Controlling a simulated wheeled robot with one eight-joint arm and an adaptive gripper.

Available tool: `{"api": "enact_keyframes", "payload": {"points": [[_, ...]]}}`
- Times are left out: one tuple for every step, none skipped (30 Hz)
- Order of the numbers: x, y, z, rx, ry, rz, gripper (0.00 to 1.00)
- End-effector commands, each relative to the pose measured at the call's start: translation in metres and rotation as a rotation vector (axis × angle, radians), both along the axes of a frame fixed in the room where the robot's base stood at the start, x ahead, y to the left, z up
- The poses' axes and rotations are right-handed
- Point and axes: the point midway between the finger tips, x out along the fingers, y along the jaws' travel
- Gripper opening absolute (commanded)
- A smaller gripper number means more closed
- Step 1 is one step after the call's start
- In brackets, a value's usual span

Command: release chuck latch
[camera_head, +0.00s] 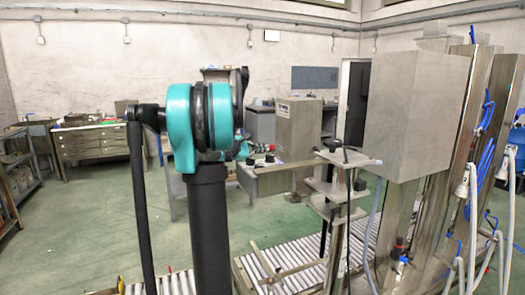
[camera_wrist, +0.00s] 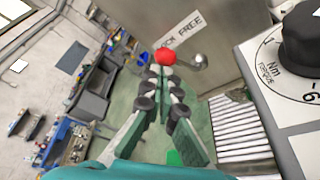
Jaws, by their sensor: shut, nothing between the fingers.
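The chuck latch is a short metal lever with a red ball knob (camera_wrist: 166,56) and a shiny rounded pivot (camera_wrist: 199,62). It shows in the upper middle of the wrist view, on a grey metal face below a white label (camera_wrist: 179,33) that reads "…OCK FREE". My gripper (camera_wrist: 160,73) has green fingers with black pads, brought together with nothing held. Its tips lie just below the red knob in the picture; I cannot tell whether they touch it. In the head view my teal arm joint hides part of this area, and the latch is not clear there.
A dial with a black knob (camera_wrist: 305,45), marked Nm and torque, is close at right in the wrist view. In the head view a grey box (camera_head: 298,128) stands behind a post with stacked plates (camera_head: 337,190). A roller conveyor (camera_head: 290,262) lies below. Green floor is open at left.

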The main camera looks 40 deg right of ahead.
Motion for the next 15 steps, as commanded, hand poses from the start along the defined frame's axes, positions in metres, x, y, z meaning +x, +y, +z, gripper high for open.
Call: {"api": "enact_keyframes", "payload": {"points": [[-0.0022,0.0002,0.0012,-0.001,0.000,-0.001,0.00],[-0.0032,0.0005,0.0016,-0.001,0.000,-0.001,0.00],[-0.0043,0.0008,0.0022,-0.001,0.000,-0.001,0.00],[-0.0051,0.0010,0.0026,-0.001,0.000,-0.001,0.00],[-0.0059,0.0013,0.0030,-0.001,0.000,-0.001,0.00],[-0.0069,0.0016,0.0033,-0.001,0.000,-0.001,0.00],[-0.0074,0.0018,0.0036,-0.001,0.000,-0.001,0.00],[-0.0079,0.0020,0.0038,-0.001,0.000,-0.001,0.00],[-0.0085,0.0021,0.0040,-0.001,0.000,-0.001,0.00],[-0.0088,0.0022,0.0041,-0.001,0.000,-0.001,0.00],[-0.0091,0.0023,0.0042,-0.001,0.000,-0.001,0.00],[-0.0093,0.0024,0.0043,0.000,0.000,-0.001,0.00],[-0.0095,0.0024,0.0044,0.000,0.000,-0.001,0.00],[-0.0095,0.0025,0.0044,-0.001,0.000,-0.001,0.00],[-0.0095,0.0025,0.0043,0.000,0.000,-0.001,0.00]]}}
